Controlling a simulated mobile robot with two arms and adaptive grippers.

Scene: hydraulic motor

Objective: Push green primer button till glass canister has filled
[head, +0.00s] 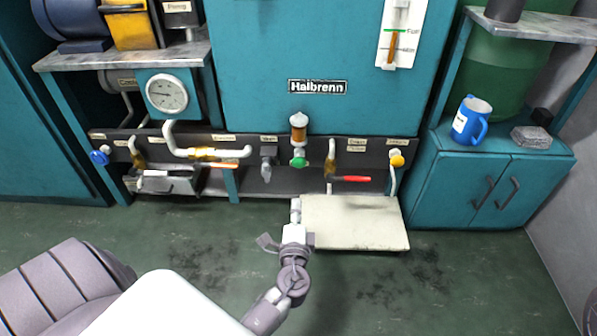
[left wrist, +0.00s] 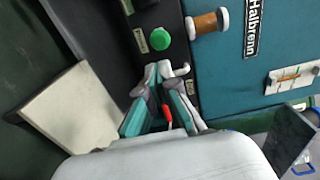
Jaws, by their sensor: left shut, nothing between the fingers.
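The green primer button (head: 299,162) is on the dark panel under the Halbrenn cabinet. It also shows in the left wrist view (left wrist: 160,38). The glass canister (head: 298,127) stands just above the button, with amber-brown content and a pale cap; it shows in the left wrist view (left wrist: 207,22) too. How full it is I cannot tell exactly. My left gripper (head: 295,203) is shut and empty, below the button in the head view and apart from it. In the left wrist view its fingertips (left wrist: 165,70) meet a little below the button. My right gripper is not in view.
A red-handled valve (head: 350,178) is right of the button, and a grey valve (head: 266,160) is left of it. A yellow knob (head: 397,160) is farther right. A pale flat board (head: 355,222) juts out below the panel. A blue mug (head: 471,122) stands on the right cabinet.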

